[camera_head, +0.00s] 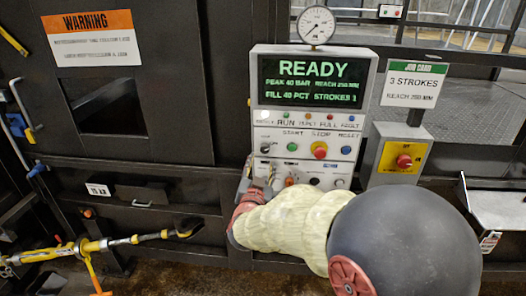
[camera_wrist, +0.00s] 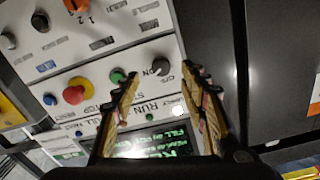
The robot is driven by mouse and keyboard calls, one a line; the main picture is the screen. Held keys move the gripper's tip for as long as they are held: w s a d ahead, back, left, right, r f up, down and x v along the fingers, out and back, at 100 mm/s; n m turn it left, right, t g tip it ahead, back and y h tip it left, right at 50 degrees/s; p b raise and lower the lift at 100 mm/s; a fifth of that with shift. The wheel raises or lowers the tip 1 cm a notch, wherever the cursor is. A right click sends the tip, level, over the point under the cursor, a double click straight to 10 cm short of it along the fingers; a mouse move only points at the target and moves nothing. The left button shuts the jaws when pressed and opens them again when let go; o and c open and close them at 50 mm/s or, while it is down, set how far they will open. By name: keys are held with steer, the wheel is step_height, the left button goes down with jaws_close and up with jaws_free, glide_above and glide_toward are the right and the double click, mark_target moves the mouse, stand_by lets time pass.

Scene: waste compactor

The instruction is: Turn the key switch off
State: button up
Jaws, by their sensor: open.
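The control panel (camera_head: 350,165) stands upright in the middle of the head view, with a lit READY display (camera_head: 313,81). A small dark switch (camera_head: 265,147), which looks like the key switch, sits left of the green start button (camera_head: 292,146). In the wrist view, which is turned roughly upside down, this switch (camera_wrist: 160,67) lies between and beyond the fingertips, beside small lettering. My gripper (camera_wrist: 162,78) is open, one finger on each side of the switch in the picture, with nothing held. I cannot tell whether a finger touches the panel.
A red stop button (camera_head: 320,150) with a yellow collar and a blue button (camera_head: 346,150) sit right of the switch. A yellow emergency-stop box (camera_head: 399,158) stands at right. A pressure gauge (camera_head: 316,25) tops the panel.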

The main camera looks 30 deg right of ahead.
mark_target(264, 151)
steer(key=x, duration=0.8)
steer(key=shift+s+r, duration=0.1)
steer(key=shift+r, duration=0.2)
steer(key=shift+c, duration=1.3)
steer(key=c, duration=0.7)
jaws_close()
